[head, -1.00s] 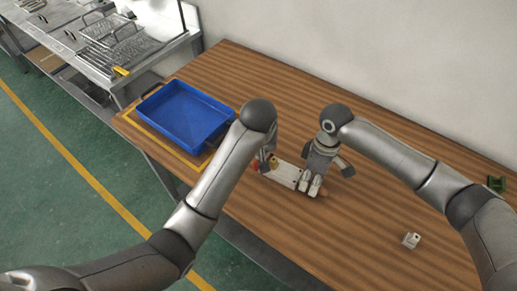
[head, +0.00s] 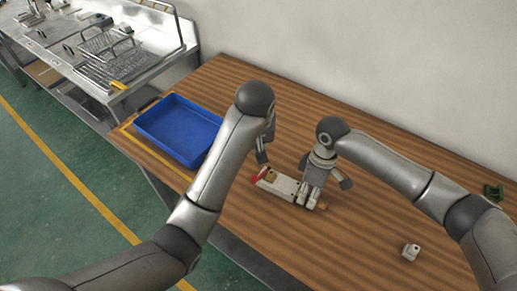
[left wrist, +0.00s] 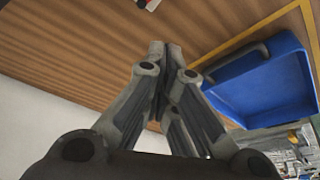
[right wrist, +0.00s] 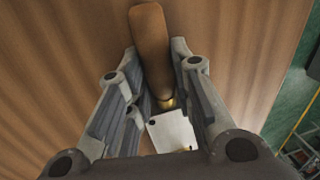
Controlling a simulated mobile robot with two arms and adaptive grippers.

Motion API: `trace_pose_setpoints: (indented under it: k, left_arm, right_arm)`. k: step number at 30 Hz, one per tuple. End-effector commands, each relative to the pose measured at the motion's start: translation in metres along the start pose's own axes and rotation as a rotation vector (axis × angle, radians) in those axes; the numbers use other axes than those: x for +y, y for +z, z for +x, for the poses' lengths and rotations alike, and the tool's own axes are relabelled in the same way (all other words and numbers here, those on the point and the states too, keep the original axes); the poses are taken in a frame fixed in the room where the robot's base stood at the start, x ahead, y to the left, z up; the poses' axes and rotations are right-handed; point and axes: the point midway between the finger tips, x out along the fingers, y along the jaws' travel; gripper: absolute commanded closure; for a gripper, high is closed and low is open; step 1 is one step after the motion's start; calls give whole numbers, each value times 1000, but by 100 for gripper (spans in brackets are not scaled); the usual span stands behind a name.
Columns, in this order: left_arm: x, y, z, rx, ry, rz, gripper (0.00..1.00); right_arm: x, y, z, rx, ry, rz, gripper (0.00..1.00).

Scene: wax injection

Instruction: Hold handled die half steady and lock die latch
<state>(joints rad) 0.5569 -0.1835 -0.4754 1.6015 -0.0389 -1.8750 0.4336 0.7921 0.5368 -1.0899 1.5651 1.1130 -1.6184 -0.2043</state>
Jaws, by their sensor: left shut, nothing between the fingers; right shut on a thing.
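The die (head: 281,184) lies on the wooden table as a pale flat block with a red latch part (head: 257,177) and a brass-coloured piece at its left end. Its brown handle (right wrist: 150,45) and pale plate (right wrist: 172,130) show in the right wrist view. My right gripper (head: 308,198) is shut on the handled die half at the die's right end. My left gripper (head: 262,157) is shut and empty, just above and apart from the latch end; its closed fingers (left wrist: 158,50) show in the left wrist view. I cannot tell whether the latch is locked.
A blue tray (head: 150,127) stands at the table's left end, inside a yellow outline. A small pale part (head: 411,252) lies at the front right and a green part (head: 493,192) at the far right. A metal workbench (head: 75,75) stands beyond. The table's back is clear.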

Motion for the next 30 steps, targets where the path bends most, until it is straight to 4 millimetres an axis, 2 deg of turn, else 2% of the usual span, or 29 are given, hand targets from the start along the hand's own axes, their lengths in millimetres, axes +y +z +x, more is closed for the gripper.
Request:
trace_pose_setpoints:
  k: [3, 9, 24, 30]
  left_arm:
    - [1, -1, -20, 3, 1, 0, 100]
    - [1, 0, -34, 0, 0, 0, 100]
    - [0, 0, -33, -2, 2, 2, 100]
    - [-16, 4, -19, -30, 55, 60, 100]
  right_arm:
    - [0, 0, -1, 2, 0, -2, 100]
    - [0, 0, -1, 2, 0, -2, 100]
    - [0, 0, -1, 2, 0, -1, 100]
    - [0, 0, -1, 2, 0, -1, 100]
